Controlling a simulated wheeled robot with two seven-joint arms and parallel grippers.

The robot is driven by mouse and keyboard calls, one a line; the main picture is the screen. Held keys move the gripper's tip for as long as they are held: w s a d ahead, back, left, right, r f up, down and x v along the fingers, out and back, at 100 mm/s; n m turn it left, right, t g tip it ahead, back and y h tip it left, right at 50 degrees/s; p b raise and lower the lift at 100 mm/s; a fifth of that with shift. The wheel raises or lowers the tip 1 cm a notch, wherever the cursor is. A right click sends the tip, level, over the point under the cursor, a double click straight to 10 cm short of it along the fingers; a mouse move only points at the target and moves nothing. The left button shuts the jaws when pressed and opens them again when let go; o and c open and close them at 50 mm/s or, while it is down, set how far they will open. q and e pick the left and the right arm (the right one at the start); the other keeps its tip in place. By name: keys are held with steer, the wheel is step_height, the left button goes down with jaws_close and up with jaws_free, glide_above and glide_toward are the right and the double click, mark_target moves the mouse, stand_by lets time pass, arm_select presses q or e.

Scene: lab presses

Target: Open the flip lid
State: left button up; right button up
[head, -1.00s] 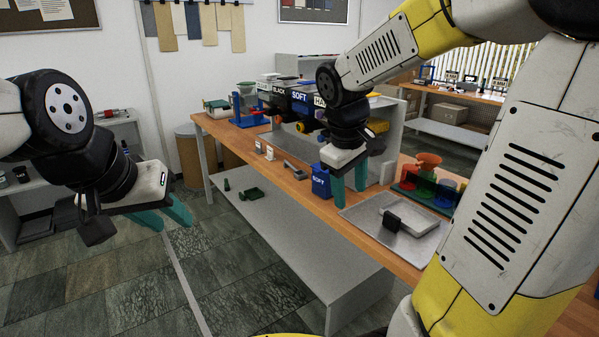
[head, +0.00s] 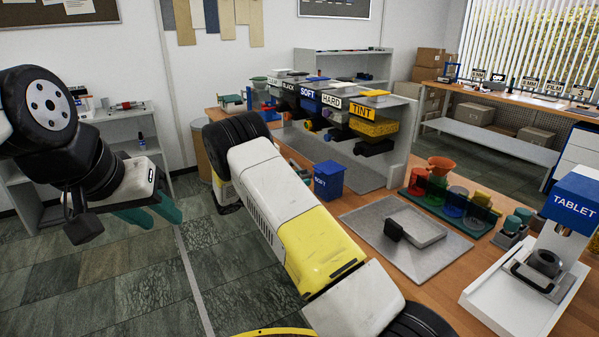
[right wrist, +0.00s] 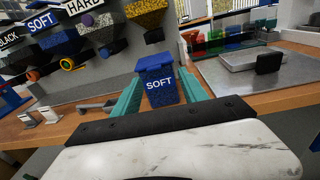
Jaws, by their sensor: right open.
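The small blue SOFT box (head: 329,181) stands upright near the table's front edge. Its lid-like top (head: 330,167) looks shut and shows as a rim in the right wrist view (right wrist: 155,63). My right gripper (right wrist: 163,88) is open, with its teal fingers left and right of the SOFT box in the wrist picture. Nothing is held between them, and I cannot tell how far short of the box they are. My left gripper (head: 158,215) looks open and empty, above the floor left of the table.
Labelled dispensers (head: 330,100) stand behind the box. A metal tray (head: 370,215) with a grey flat case (head: 424,230), coloured cups (head: 455,200) and a TABLET press (head: 575,205) stand to the right. Small grey brackets (right wrist: 28,119) lie left of the box.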

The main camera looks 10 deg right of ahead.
glide_toward(328, 168)
steer(key=d, duration=0.1)
steer(key=w+d, duration=0.1)
steer(key=shift+w+d+f+n+t, duration=0.3)
steer(key=shift+d+f+n+t, duration=0.1)
jaws_close()
stand_by(1.5)
